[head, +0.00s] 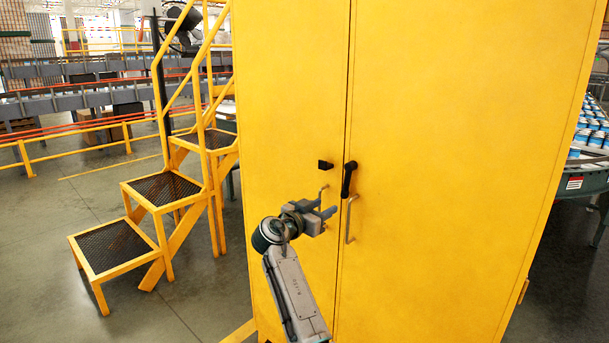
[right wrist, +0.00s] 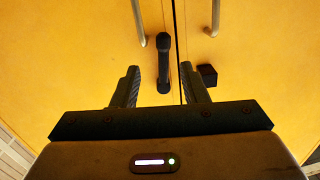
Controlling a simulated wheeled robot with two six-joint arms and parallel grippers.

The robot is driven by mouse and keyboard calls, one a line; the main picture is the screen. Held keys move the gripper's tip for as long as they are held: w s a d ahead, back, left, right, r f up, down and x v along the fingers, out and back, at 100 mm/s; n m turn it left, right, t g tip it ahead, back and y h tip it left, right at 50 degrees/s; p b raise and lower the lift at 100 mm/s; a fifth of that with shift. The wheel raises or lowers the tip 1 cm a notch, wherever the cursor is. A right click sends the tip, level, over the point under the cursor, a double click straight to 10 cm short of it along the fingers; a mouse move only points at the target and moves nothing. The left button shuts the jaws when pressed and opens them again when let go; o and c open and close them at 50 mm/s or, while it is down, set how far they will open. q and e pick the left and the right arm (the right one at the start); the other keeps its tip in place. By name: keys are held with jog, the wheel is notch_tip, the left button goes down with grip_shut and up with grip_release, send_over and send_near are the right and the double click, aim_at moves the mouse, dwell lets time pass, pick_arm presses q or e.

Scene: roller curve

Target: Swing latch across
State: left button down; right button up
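The black latch (head: 348,179) is on the right door of a yellow cabinet (head: 450,120), close to the door seam. Its lever hangs nearly straight down from its upper end. A small black catch block (head: 325,165) is on the left door. My right gripper (head: 327,209) is open and empty, below and left of the latch in the head view. In the right wrist view, which appears upside down, the latch (right wrist: 162,65) shows beyond and between the spread fingers (right wrist: 160,88), and the block (right wrist: 207,74) is at right. Contact with the latch is not visible. My left gripper is out of view.
Thin pull handles are on the right door (head: 349,222) and left door (head: 323,197), near the latch and gripper. Yellow steps (head: 165,187) stand left of the cabinet. A conveyor with cans (head: 591,150) is at the far right. Open floor shows at left.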

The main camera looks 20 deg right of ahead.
aim_at(345, 182)
jog(key=shift+m+h, duration=0.3)
jog(key=shift+m, duration=0.3)
jog(key=w+d+r+p, duration=0.1)
jog(key=d, duration=0.1)
jog(key=w+d+r+p, duration=0.1)
jog(key=d+p, duration=0.1)
jog(key=d, duration=0.1)
jog(key=w+d+r+p, duration=0.1)
jog(key=w+d+r, duration=0.1)
jog(key=d, duration=0.1)
jog(key=shift+p, duration=0.35)
jog(key=shift+w+d, duration=0.2)
jog(key=shift+d, duration=0.45)
jog(key=shift+f, duration=0.1)
grip_shut()
